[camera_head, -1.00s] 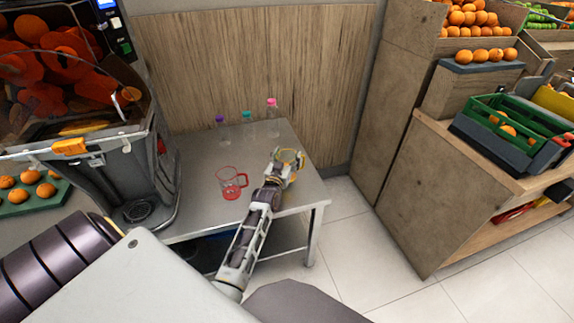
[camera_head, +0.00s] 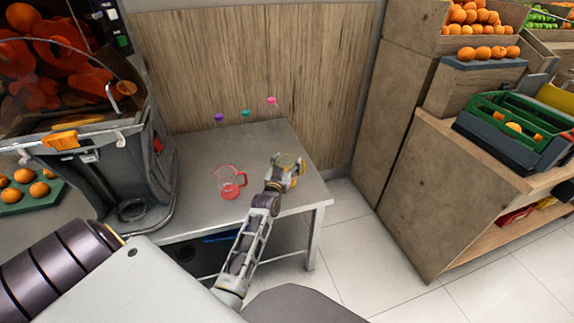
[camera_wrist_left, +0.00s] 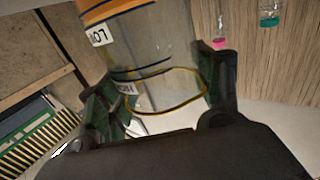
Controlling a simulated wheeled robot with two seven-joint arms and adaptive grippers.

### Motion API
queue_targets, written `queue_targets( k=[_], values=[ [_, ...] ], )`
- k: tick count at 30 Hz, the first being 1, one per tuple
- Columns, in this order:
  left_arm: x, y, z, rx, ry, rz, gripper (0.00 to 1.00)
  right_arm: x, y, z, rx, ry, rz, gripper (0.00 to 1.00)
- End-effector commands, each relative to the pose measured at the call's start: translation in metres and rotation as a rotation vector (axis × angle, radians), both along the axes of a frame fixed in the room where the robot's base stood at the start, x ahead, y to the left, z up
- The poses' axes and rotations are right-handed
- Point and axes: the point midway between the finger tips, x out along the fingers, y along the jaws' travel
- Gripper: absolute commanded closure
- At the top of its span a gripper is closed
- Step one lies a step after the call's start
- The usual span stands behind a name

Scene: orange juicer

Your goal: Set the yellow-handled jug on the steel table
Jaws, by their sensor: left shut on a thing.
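The yellow-handled jug (camera_head: 289,160) is clear with yellow trim and shows small, partly hidden by my gripper, over the right part of the steel table (camera_head: 198,165). My left gripper (camera_head: 284,175) is shut on it. In the left wrist view the jug (camera_wrist_left: 155,55) lies between the two fingers (camera_wrist_left: 160,92), with a yellow ring and an orange band on it. I cannot tell whether its base touches the table. My right gripper is not in view.
A red-handled jug (camera_head: 229,181) stands on the table left of my gripper. Several capped bottles (camera_head: 245,128) stand at the back. The juicer (camera_head: 135,175) is at the left. A wooden fruit stand (camera_head: 425,190) is at the right, beyond a strip of floor.

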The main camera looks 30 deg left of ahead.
Motion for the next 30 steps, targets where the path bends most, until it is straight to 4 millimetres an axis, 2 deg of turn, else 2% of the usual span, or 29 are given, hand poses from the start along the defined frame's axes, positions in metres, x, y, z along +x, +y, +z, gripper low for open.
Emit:
queue_targets(
  k=[15, 16, 21, 30],
  values=[
    [0.0002, 0.0000, -0.0021, 0.001, -0.002, 0.000, 0.82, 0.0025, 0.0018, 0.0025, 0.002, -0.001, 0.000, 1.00],
    [0.0000, -0.0001, -0.0030, 0.000, 0.000, 0.000, 0.32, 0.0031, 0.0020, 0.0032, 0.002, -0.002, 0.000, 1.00],
    [0.0000, -0.0001, -0.0028, 0.000, 0.000, 0.000, 0.13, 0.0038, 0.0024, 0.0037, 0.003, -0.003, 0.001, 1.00],
    [0.0000, 0.0000, -0.0027, 0.000, 0.000, 0.000, 0.13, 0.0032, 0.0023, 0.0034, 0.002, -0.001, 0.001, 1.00]
  ],
)
